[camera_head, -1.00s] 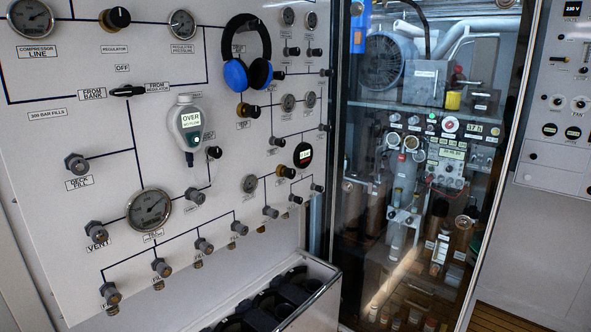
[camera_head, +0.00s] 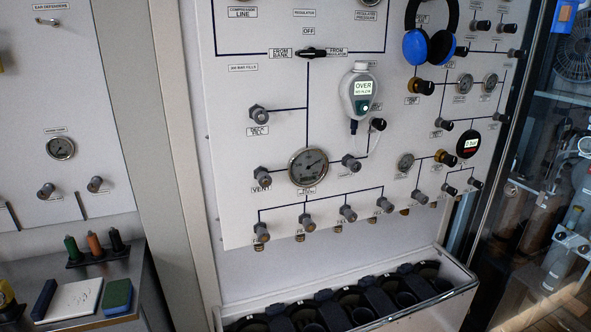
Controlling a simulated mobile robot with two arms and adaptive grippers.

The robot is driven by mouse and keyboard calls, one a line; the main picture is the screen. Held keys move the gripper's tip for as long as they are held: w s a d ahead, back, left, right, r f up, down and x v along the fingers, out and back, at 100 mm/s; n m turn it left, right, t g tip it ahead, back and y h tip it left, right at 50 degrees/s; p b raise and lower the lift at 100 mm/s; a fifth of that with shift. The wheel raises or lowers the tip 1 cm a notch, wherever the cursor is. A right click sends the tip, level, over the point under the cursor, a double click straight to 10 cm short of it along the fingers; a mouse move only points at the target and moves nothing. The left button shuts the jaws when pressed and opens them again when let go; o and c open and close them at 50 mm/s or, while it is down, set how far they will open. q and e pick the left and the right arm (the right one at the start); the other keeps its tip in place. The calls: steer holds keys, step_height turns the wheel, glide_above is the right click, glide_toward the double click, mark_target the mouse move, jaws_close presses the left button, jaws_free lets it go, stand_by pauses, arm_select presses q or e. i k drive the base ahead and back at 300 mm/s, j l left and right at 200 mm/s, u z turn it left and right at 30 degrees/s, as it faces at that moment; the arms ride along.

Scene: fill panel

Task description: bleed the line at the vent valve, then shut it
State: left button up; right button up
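The vent valve (camera_head: 262,174) is a grey knob on the white fill panel (camera_head: 235,215), with a "VENT" label under it. A line joins it to a round dial gauge (camera_head: 308,167) on its right. The gauge's needle is too small to read. Another grey knob (camera_head: 351,161) sits right of the gauge. A row of fill valves (camera_head: 305,221) runs along the panel's lower edge. A handheld meter (camera_head: 358,92) on the panel shows "OVER" on its screen. A round black display (camera_head: 468,144) has a reading too small to be sure of. Neither gripper is in view.
A rack of dark cylinder holders (camera_head: 345,305) stands below the panel. At left, a metal bench (camera_head: 110,270) carries coloured bottles, a white pad and a sponge. Blue ear defenders (camera_head: 428,45) hang upper right. A glass-fronted cabinet (camera_head: 560,200) stands at right.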

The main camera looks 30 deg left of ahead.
mark_target(265, 180)
steer(key=u, duration=1.15)
